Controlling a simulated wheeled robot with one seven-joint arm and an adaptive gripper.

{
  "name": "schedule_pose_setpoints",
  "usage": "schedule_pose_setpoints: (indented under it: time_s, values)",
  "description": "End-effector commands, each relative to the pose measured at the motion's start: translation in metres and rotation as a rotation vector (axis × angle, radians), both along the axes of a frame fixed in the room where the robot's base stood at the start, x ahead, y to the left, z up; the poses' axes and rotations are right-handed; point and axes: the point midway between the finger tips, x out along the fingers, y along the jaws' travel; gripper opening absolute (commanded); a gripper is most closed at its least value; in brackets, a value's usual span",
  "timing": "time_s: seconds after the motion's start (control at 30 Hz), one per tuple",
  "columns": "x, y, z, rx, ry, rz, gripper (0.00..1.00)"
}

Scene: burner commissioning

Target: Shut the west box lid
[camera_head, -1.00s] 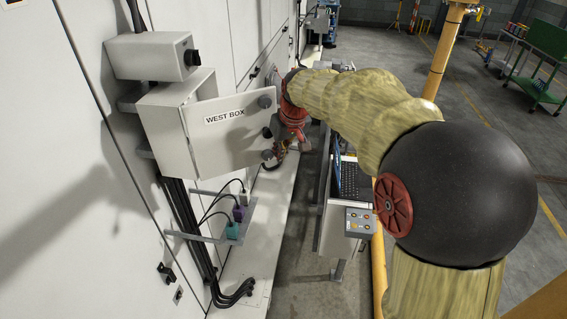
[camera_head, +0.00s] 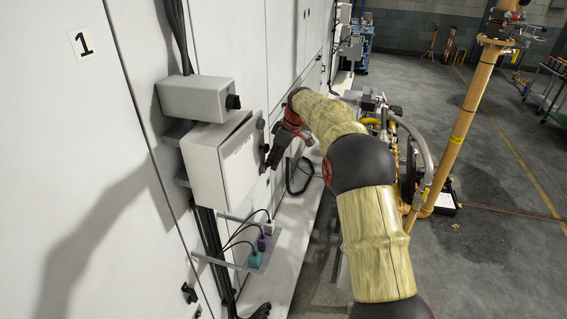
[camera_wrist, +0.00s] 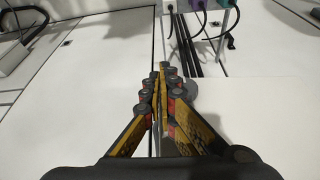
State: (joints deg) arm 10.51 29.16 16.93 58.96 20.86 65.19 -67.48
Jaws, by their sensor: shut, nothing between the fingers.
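The west box (camera_head: 207,172) is a light grey box on the white cabinet wall, left of centre in the head view. Its lid (camera_head: 240,172) carries a label that is hard to read at this angle. The lid stands slightly ajar, with a narrow dark gap along the top edge. My gripper (camera_head: 271,164) is at the lid's right edge, by its dark knobs, fingers pointing down. In the wrist view my gripper (camera_wrist: 163,72) is shut and empty, its fingertips together over a pale panel. Whether the fingers touch the lid is hard to tell.
A smaller grey box with a black knob (camera_head: 197,98) sits just above the west box. Below it, a shelf holds plugs with cables (camera_head: 254,259). A yellow post (camera_head: 462,120) and hoses stand to the right of my arm. Grey floor is open farther right.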

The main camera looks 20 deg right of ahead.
Motion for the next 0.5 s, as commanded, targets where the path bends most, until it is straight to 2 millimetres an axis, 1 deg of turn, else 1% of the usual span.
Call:
schedule_pose_setpoints:
  time_s: [0.1, 0.2, 0.5]
  values:
    - [0.009, 0.008, 0.001, -0.001, 0.001, 0.048, 0.00]
    - [0.013, 0.012, 0.000, 0.000, 0.001, 0.076, 0.00]
    - [0.018, 0.017, 0.000, -0.001, 0.001, 0.105, 0.00]
